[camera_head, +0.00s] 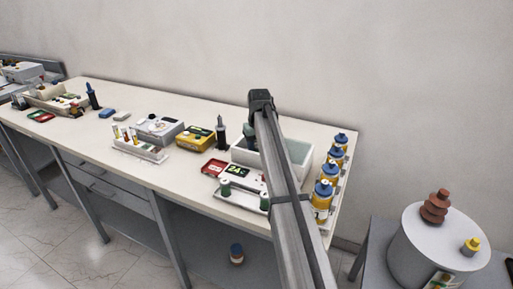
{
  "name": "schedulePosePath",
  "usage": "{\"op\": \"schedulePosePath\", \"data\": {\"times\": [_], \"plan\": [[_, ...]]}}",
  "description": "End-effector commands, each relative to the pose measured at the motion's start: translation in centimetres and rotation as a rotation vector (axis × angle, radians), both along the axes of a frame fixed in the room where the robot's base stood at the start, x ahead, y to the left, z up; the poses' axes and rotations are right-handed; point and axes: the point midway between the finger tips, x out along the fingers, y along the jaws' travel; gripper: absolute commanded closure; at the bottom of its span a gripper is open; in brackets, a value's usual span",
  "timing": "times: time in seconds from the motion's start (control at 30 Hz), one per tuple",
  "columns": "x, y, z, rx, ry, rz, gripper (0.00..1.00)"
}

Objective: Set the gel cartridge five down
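I cannot tell which thing is gel cartridge five; no label with that name is readable. My arm crosses the picture from the bottom up to a dark joint over the back of the bench (195,108). Several yellow bottles with blue caps (322,200) stand in a row along the bench's right end. A white tray with green-topped parts (241,194) lies at the front edge, beside my arm.
A pale open bin (242,155) is partly behind my arm. A grey device (159,131) and a tube rack (139,150) stand mid-bench. A grey drum (415,245) bears a brown ribbed bushing (435,205) and a yellow-topped part (470,246).

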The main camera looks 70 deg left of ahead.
Motion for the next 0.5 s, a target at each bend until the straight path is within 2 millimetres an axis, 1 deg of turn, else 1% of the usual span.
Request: {"op": "schedulePosePath", "data": {"times": [0.13,0.17,0.4,0.5], "plan": [[0.00,-0.01,-0.31,0.000,0.000,0.000,0.94],[0.00,-0.01,-0.26,0.000,0.000,0.000,0.61],[0.00,0.00,-0.24,0.000,0.000,0.000,0.38],[0.00,0.00,-0.24,0.000,0.000,0.000,0.38]]}}
